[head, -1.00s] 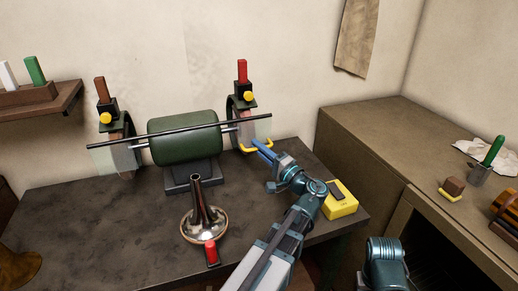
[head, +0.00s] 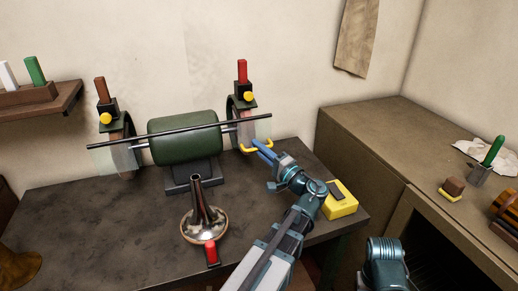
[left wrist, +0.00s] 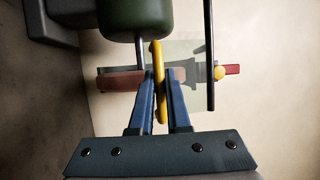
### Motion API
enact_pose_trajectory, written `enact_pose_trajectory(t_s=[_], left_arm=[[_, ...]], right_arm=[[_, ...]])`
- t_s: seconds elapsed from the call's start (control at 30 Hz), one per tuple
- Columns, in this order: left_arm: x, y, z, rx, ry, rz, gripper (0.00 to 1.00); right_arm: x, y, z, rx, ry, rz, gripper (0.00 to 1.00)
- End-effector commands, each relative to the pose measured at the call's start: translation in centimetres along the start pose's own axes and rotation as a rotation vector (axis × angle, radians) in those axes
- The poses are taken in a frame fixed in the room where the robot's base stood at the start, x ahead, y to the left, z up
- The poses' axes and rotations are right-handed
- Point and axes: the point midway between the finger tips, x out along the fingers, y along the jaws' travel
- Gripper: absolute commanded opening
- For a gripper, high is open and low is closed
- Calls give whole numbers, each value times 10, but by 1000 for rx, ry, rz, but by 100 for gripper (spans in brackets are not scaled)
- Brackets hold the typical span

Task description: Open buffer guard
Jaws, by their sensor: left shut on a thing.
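The buffer is a green motor (head: 185,137) on a grey block, with a wheel at each end. At its right wheel, a clear guard (head: 263,128) carries a yellow handle (head: 247,151) at its lower edge. My left gripper (head: 259,148) is at that handle, its blue fingers shut on it. In the left wrist view the yellow handle (left wrist: 158,85) stands between the two fingertips (left wrist: 160,82), with the clear guard (left wrist: 185,50) and the wheel behind. My right gripper is not in view.
A dark bar (head: 180,131) runs across the front of the buffer. A yellow box (head: 340,205) lies to the right of my left arm. The bench's left front is clear.

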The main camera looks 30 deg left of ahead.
Motion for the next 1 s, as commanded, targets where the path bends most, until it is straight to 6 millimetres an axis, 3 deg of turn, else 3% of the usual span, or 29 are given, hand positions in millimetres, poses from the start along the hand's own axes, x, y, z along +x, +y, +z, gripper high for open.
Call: enact_pose_trajectory(t_s=[0.27,1.0], left_arm=[[-6,-13,3,31,0,87,0],[-30,-73,12,288,-2,697,0]], right_arm=[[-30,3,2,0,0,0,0],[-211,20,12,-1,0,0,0]])
